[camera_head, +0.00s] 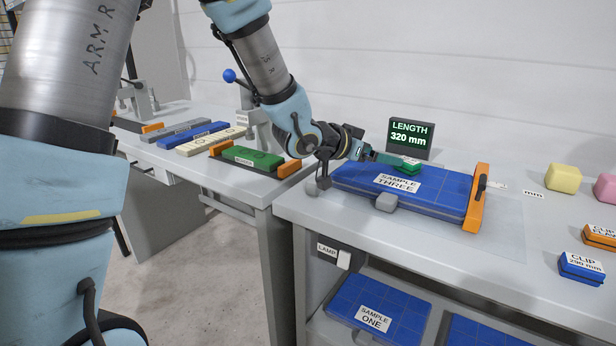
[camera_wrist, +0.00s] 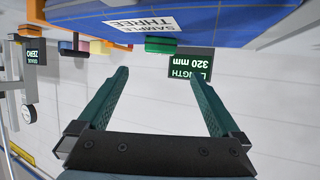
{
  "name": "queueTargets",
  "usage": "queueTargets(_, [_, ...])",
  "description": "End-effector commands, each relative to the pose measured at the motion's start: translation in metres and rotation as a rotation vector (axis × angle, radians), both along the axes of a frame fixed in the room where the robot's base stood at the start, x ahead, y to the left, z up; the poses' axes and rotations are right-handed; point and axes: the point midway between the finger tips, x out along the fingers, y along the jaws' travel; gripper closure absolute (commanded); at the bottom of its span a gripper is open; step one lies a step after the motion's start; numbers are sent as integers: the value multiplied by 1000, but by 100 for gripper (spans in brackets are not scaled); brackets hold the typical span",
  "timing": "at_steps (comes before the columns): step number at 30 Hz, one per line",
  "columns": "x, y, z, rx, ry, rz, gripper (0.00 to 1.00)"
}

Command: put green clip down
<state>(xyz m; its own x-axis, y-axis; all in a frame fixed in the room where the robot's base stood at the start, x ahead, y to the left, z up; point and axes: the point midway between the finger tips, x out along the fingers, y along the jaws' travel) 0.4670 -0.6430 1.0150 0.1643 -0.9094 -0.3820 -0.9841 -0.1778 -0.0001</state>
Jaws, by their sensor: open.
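The green clip (camera_head: 411,167) sits at the back edge of the blue quilted panel labelled SAMPLE THREE (camera_head: 440,192), just in front of the length display. In the wrist view the green clip (camera_wrist: 160,46) shows at the panel's edge, past and between the fingertips. My gripper (camera_head: 384,157) reaches in from the left along the panel's back edge. In the wrist view my gripper (camera_wrist: 162,76) has its two green fingers spread wide, with nothing between them. The clip looks apart from both fingers.
The length display (camera_head: 410,138) reads 320 mm and stands close behind the clip. An orange end bar (camera_head: 476,198) stands at the panel's right end. Blue (camera_head: 580,270) and orange (camera_head: 600,237) clips and a yellow block (camera_head: 563,178) lie to the right.

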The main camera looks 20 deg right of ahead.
Motion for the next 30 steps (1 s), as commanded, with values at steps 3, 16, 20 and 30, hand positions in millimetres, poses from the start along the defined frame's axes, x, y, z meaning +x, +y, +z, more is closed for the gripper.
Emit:
queueTargets(3, [0, 0, 0, 0, 0, 0, 0])
queueTargets(16, [106, 189, -39, 350, 96, 510, 0])
queueTargets(20, [109, 305, -57, 523, 249, 768, 0])
queueTargets(30, [5, 474, -77, 741, 766, 1150, 0])
